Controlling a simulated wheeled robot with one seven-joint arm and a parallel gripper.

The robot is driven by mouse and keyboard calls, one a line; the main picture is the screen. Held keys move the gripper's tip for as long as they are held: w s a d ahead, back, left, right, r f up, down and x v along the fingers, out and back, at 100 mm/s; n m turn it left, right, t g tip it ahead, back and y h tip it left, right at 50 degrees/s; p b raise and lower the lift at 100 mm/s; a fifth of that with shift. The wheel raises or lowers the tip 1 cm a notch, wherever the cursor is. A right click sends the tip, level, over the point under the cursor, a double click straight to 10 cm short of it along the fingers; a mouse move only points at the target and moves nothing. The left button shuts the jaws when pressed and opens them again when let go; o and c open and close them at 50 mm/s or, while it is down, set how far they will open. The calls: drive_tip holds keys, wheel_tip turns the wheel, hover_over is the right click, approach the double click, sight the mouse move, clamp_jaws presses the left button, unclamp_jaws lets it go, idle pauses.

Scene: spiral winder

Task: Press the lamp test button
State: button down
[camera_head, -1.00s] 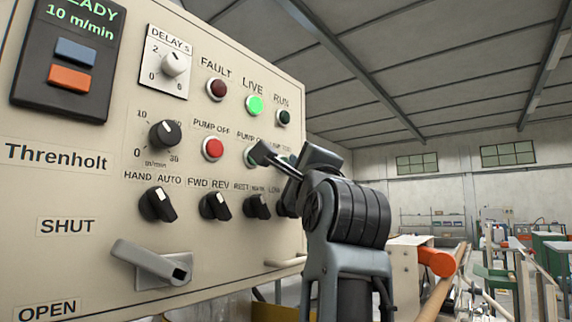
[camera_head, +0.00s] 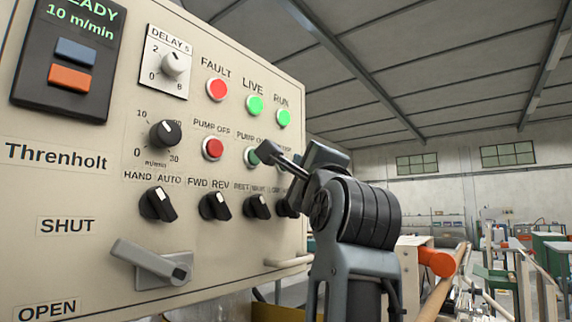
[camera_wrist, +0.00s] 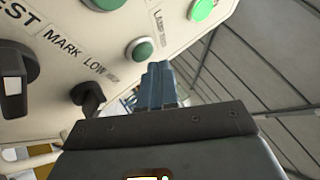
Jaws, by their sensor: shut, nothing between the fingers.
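The lamp test button is a round green button (camera_wrist: 140,49) in a pale ring, under a label starting "LAMP" in the wrist view. In the head view my gripper hides it. My gripper (camera_wrist: 158,72) is shut and empty, its fingertips right at the button's lower right edge in the wrist view. In the head view my gripper (camera_head: 268,153) reaches to the panel's right side. Contact itself is hard to see. The FAULT lamp (camera_head: 217,89) glows red, and the LIVE lamp (camera_head: 255,105) and RUN lamp (camera_head: 284,117) glow green.
The beige panel (camera_head: 95,185) also carries a red PUMP OFF button (camera_head: 212,149), a PUMP ON button (camera_head: 251,157) close left of my gripper, and several black selector knobs below. A grey handle (camera_head: 150,261) sticks out lower left. Open room lies right of the panel.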

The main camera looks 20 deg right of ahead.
drive_tip(key=shift+s+d, duration=0.15)
drive_tip(key=shift+s, duration=0.1)
drive_tip(key=s+d, duration=0.1)
drive_tip(key=s, duration=0.1)
drive_tip(key=s+d, duration=0.1)
drive_tip(key=s, duration=0.1)
drive_tip(key=shift+d, duration=0.35)
idle(0.8)
wheel_tip(320, 180, down, 21)
drive_tip(key=s+n+g+y, duration=0.1)
drive_tip(key=s+n, duration=0.1)
drive_tip(key=n, duration=0.6)
drive_tip(key=s+f+n+g+y, duration=0.1)
drive_tip(key=s+f+n, duration=0.3)
drive_tip(key=f, duration=0.5)
drive_tip(key=s+f+n+g, duration=0.25)
drive_tip(key=s+f, duration=0.35)
drive_tip(key=f, duration=0.3)
drive_tip(key=s+d+f+n+g, duration=0.1)
drive_tip(key=s+f+n, duration=0.2)
drive_tip(key=s+f, duration=0.35)
drive_tip(key=s+f+n, duration=0.2)
drive_tip(key=s+f, duration=0.2)
drive_tip(key=s, duration=0.6)
drive_tip(key=s+a+f+n+g, duration=0.1)
drive_tip(key=s+n+g, duration=0.1)
drive_tip(key=s, duration=1.4)
drive_tip(key=shift+a+f+n, duration=0.3)
drive_tip(key=shift+n, duration=0.35)
